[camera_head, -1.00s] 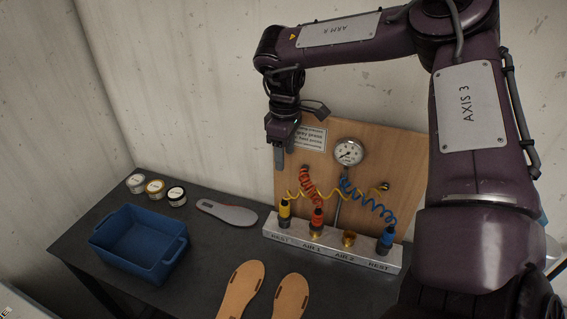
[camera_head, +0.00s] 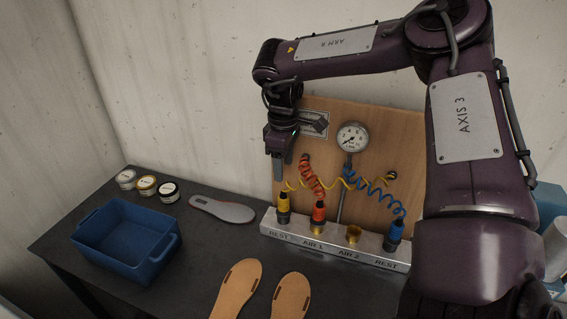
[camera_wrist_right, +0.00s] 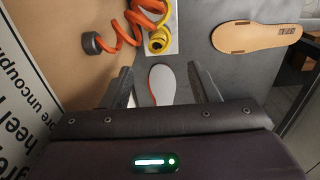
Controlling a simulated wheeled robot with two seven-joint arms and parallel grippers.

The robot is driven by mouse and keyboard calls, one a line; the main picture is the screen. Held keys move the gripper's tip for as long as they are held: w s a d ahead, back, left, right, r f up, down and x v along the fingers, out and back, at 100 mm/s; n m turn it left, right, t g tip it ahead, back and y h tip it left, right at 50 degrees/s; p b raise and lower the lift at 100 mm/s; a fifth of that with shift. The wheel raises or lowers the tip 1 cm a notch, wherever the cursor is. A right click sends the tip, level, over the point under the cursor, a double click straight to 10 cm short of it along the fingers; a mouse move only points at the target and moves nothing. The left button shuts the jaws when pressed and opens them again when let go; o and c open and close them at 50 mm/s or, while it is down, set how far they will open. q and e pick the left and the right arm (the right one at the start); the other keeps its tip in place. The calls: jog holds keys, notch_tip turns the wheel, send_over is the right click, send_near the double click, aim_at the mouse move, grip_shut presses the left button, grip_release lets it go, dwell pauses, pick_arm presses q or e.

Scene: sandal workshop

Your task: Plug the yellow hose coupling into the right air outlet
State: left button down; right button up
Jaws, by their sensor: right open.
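The yellow coupling (camera_head: 283,204) stands upright in the left REST socket of the grey outlet rail (camera_head: 292,237), with a yellow coiled hose. It also shows in the wrist view (camera_wrist_right: 158,41), partly behind the orange hose. The orange coupling (camera_head: 318,213) sits in AIR 1. The right air outlet, the brass AIR 2 (camera_head: 353,233), is empty. The blue coupling (camera_head: 395,231) sits in the right REST. My right gripper (camera_head: 280,174) is open and empty, pointing down above the yellow coupling and apart from it. My left gripper is not in view.
A wooden board (camera_head: 400,140) with a gauge (camera_head: 352,138) stands behind the rail. Coiled orange and blue hoses hang before it. A blue crate (camera_head: 105,255), an insole (camera_head: 222,209), several tubs (camera_head: 146,186) and two tan soles (camera_head: 237,288) are on the dark bench.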

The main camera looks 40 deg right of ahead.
aim_at(283, 191)
notch_tip(283, 191, down, 10)
jog(key=b, duration=0.7)
jog(key=shift+f+b, duration=0.2)
jog(key=shift+b, duration=0.15)
jog(key=shift+f+b, duration=1)
jog(key=shift+c, duration=0.4)
jog(key=c, duration=0.8)
jog(key=shift+r+p, duration=3.75)
jog(key=shift+r, duration=2.85)
jog(key=shift+c, duration=0.2)
jog(key=shift+f, duration=0.1)
notch_tip(283, 191, down, 7)
jog(key=b, duration=0.4)
jog(key=shift+f+b, duration=0.25)
jog(key=shift+b, duration=0.05)
